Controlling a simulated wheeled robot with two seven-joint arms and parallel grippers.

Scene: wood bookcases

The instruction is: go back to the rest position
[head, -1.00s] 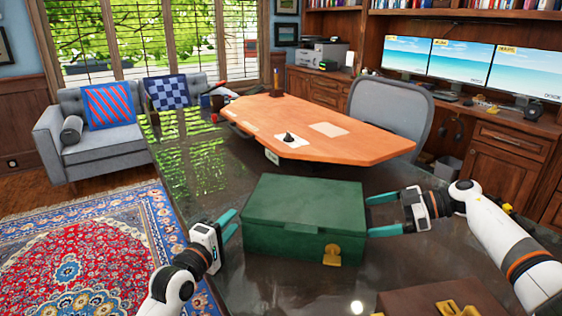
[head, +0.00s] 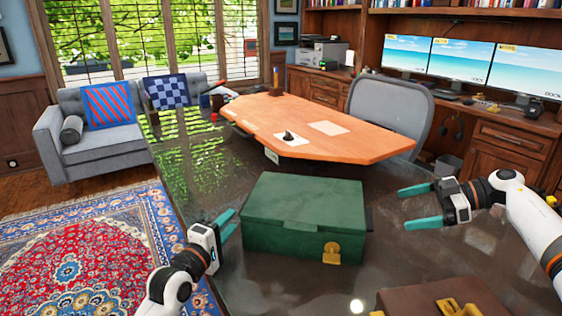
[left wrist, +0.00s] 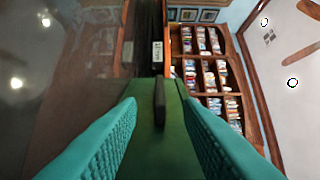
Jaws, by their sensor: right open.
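A green box (head: 304,222) with a brass clasp stands closed on the dark glossy table, and its green side also shows in the left wrist view (left wrist: 172,125). A dark handle (left wrist: 160,101) is on that side. My left gripper (head: 229,225) is at the box's left side with its fingers apart; they also show in the left wrist view (left wrist: 160,130), with the handle in line between them and not gripped. My right gripper (head: 412,206) is open and empty, to the right of the box and clear of it.
The dark table (head: 300,285) holds the box. A brown case (head: 440,297) with brass clasps is at the front right. An orange-brown desk top (head: 310,128) lies behind the box, with a grey chair (head: 390,110) beyond. The table between the box and my right gripper is clear.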

